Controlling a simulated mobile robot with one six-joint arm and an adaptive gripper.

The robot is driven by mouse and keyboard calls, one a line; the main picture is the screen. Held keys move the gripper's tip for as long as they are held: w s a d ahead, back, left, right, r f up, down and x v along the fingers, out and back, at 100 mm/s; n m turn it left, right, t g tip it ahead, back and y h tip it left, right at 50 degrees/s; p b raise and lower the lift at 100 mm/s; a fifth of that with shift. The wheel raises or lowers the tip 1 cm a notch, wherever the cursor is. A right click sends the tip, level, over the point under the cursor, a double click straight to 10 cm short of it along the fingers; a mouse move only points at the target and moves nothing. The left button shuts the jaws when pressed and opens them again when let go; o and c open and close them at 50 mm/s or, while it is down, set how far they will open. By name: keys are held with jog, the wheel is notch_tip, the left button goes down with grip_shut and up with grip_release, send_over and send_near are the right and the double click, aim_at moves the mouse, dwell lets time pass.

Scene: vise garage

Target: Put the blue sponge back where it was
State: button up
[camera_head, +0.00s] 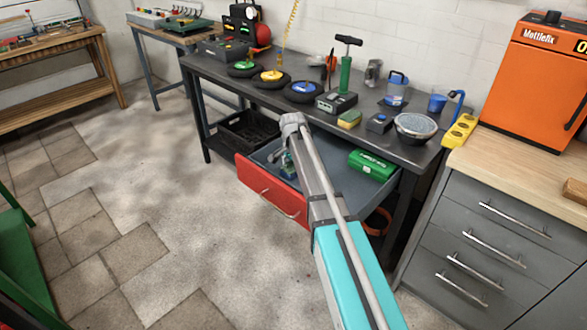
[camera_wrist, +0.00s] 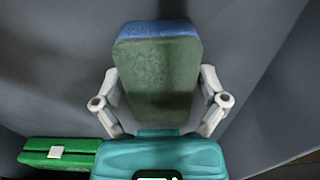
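The blue sponge (camera_wrist: 158,65), blue at its far edge and dull green on its broad face, sits between the two fingers of my gripper (camera_wrist: 158,80) in the wrist view. The fingertips meet its left and right sides, and the gripper looks shut on it. In the head view my gripper (camera_head: 287,163) is low over the left part of the open red-fronted drawer (camera_head: 258,188), partly behind my arm. The sponge is too small and covered there to tell clearly.
A green case (camera_head: 372,165) lies in the right part of the drawer and shows at lower left in the wrist view (camera_wrist: 57,152). On the workbench (camera_head: 325,115) above are a yellow-green sponge (camera_head: 349,119), a metal bowl (camera_head: 415,128), wheels and tools. A black crate (camera_head: 248,135) stands below.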

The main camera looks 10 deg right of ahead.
jog(key=shift+r, duration=0.1)
dwell(0.4)
notch_tip(320, 180, up, 12)
jog(key=p, duration=1.2)
dwell(0.7)
jog(key=s+n, duration=1)
jog(key=s, duration=1.9)
jog(key=shift+d+n, duration=0.2)
jog(key=shift+n, duration=0.2)
